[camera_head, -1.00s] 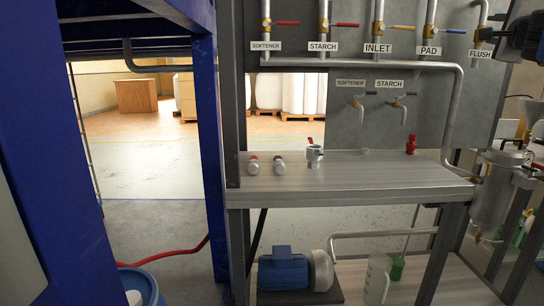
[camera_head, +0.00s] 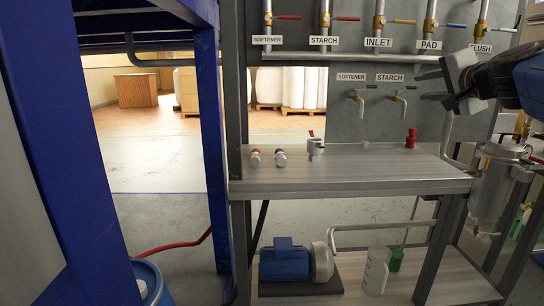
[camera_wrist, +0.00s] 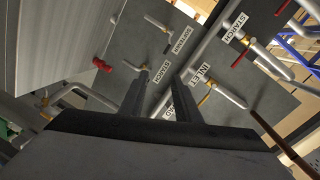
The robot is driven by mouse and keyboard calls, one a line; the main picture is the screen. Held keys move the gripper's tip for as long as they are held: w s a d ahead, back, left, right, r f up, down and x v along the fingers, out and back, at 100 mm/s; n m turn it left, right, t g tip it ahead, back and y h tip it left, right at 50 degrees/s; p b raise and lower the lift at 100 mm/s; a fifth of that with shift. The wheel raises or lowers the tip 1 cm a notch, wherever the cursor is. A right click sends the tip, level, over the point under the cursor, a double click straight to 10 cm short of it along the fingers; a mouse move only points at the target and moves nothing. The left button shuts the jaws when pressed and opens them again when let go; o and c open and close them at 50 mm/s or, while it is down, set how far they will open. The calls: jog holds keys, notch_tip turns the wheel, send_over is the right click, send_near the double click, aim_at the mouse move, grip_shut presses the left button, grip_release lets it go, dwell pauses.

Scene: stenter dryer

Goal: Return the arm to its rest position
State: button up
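My gripper (camera_head: 432,86) is at the right of the head view, raised in front of the grey panel near the PAD and FLUSH pipes. Its two fingers point left and are spread apart with nothing between them. In the wrist view the fingers (camera_wrist: 160,95) stand apart, and the panel with its labels shows beyond and between them. My blue arm (camera_head: 515,80) comes in from the right edge. No object of the task is in the gripper.
The panel (camera_head: 350,110) carries labelled pipes with valve handles and two small taps. The bench (camera_head: 350,175) below holds a white fitting (camera_head: 315,150), two small capped pieces and a red piece (camera_head: 410,138). A metal filter vessel (camera_head: 490,190) stands right. A blue post (camera_head: 212,150) stands left.

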jog(key=s+a+f+n+g+y, duration=0.1)
jog(key=s+a+f+n+g, duration=0.2)
jog(key=f, duration=0.4)
jog(key=s+a+f+n+y, duration=0.1)
jog(key=s+a+f+n, duration=0.1)
jog(key=s+a+f, duration=0.3)
jog(key=s+a+f+n+g+h, duration=0.1)
jog(key=s+f+n+g, duration=0.3)
jog(key=s+f, duration=0.7)
jog(key=s+a+f+n+g+h, duration=0.1)
jog(key=s+f+n+g, duration=0.3)
jog(key=s+f, duration=0.7)
notch_tip(320, 180, down, 7)
jog(key=shift+s+a+f+h, duration=0.2)
jog(key=shift+h, duration=0.1)
